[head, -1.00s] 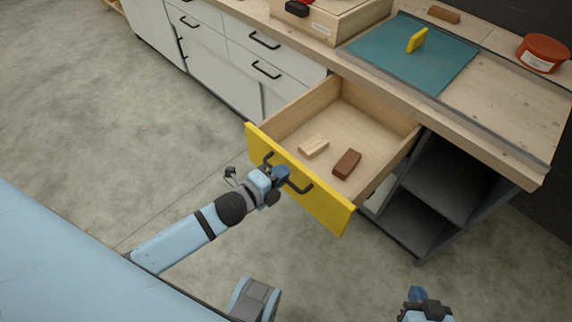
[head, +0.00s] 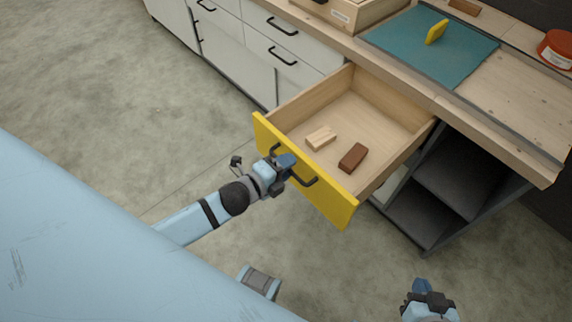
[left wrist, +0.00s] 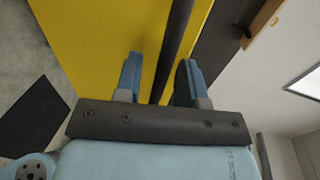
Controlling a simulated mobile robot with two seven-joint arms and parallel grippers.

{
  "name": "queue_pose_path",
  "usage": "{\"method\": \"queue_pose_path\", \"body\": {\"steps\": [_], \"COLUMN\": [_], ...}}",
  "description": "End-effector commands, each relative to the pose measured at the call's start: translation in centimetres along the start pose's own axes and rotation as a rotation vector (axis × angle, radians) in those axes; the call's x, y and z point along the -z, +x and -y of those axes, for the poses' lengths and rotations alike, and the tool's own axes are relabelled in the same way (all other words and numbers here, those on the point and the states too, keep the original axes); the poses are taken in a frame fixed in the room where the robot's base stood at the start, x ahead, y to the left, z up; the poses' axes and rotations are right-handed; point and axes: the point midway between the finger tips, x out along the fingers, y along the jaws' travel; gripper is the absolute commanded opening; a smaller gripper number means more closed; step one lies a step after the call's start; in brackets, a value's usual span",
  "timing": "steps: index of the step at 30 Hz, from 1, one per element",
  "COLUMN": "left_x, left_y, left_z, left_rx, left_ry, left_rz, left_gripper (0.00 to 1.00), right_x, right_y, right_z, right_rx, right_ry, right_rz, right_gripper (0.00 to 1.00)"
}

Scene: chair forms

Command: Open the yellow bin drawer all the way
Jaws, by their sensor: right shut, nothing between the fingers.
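The yellow-fronted drawer (head: 325,192) stands pulled far out from under the counter, its wooden inside in view. Its dark bar handle (head: 305,180) is on the front face. My left gripper (head: 287,163) is at the handle's left part, shut on it; in the left wrist view the handle (left wrist: 176,35) runs between the two blue fingers (left wrist: 158,75) against the yellow front. The drawer holds a pale wooden block (head: 321,138) and a dark brown block (head: 353,157). My right gripper (head: 419,286) is shut and empty, low at the right, apart from the drawer.
White drawers (head: 270,45) with black handles stand left of the open drawer. Dark open shelves (head: 455,180) are to its right. Grey floor (head: 130,90) is clear at left.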

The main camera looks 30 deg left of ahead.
Motion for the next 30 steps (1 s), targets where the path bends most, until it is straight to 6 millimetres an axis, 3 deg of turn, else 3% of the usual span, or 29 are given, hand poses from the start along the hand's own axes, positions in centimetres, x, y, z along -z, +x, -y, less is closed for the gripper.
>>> {"method": "queue_pose_path", "body": {"steps": [11,24,30], "left_x": [0.0,0.0,0.1], "left_y": [-0.7,-9.4,-12.4], "left_z": [0.0,-0.1,-0.1], "left_rx": [-0.001,-0.004,-0.002], "left_ry": [-0.001,-0.001,-0.002], "left_rz": [0.000,0.000,0.000], "left_gripper": [0.37,0.37,0.37], "right_x": [0.0,-0.1,0.0], "right_y": [0.0,-0.1,-0.2], "right_z": [0.0,0.0,0.0], "right_rx": [0.000,0.001,0.000], "right_ry": [0.000,0.004,0.006], "right_rz": [0.002,0.012,0.012], "right_gripper": [0.00,0.00,0.00]}}
